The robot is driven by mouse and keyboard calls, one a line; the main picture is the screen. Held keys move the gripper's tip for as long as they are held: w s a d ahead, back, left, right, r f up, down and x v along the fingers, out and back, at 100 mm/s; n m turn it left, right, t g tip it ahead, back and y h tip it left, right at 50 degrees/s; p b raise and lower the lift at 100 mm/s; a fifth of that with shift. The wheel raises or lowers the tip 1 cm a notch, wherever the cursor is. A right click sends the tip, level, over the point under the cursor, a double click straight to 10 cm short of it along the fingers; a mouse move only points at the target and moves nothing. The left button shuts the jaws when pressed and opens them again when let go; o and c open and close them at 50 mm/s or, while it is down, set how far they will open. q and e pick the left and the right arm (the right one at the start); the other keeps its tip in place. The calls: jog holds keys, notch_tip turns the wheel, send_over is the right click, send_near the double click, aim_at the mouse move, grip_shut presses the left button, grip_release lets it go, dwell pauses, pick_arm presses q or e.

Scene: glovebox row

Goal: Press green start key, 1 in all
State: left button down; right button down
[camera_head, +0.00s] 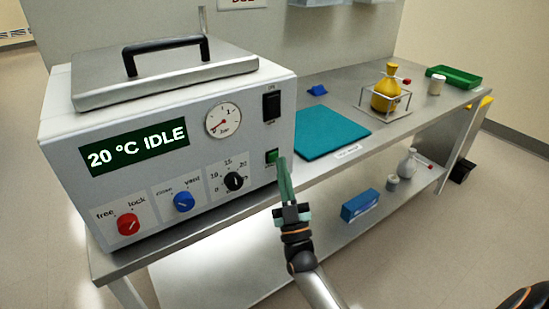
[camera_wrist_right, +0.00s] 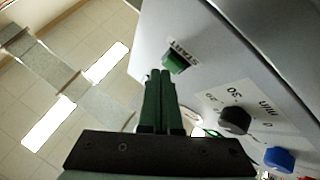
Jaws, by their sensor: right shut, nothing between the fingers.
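The green start key (camera_head: 271,156) is a small square button on the front panel of the white autoclave-like machine (camera_head: 255,190), right of the black timer dial. In the right wrist view the key (camera_wrist_right: 175,64) shows next to the word START. My right gripper (camera_head: 282,160) is shut and empty, its green fingers pointing up beside the key. In the right wrist view the fingertips (camera_wrist_right: 160,72) end just left of the key; I cannot tell whether they touch it. The display (camera_head: 135,148) reads "20 °C IDLE". My left gripper is not in view.
The panel has a red knob (camera_head: 128,224), blue knob (camera_head: 183,201), black timer dial (camera_head: 233,181), gauge (camera_head: 223,120) and black switch (camera_head: 271,105). On the bench are a teal mat (camera_head: 330,133), a yellow flask (camera_head: 385,96) in a rack and a green tray (camera_head: 455,77).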

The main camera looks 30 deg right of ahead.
jog(key=shift+w, duration=0.45)
dwell(0.4)
jog(key=shift+s, duration=0.1)
jog(key=shift+s+p, duration=0.3)
jog(key=shift+s, duration=0.5)
jog(key=s+p, duration=0.2)
jog(key=s, duration=0.3)
jog(key=shift+d, duration=0.2)
dwell(0.8)
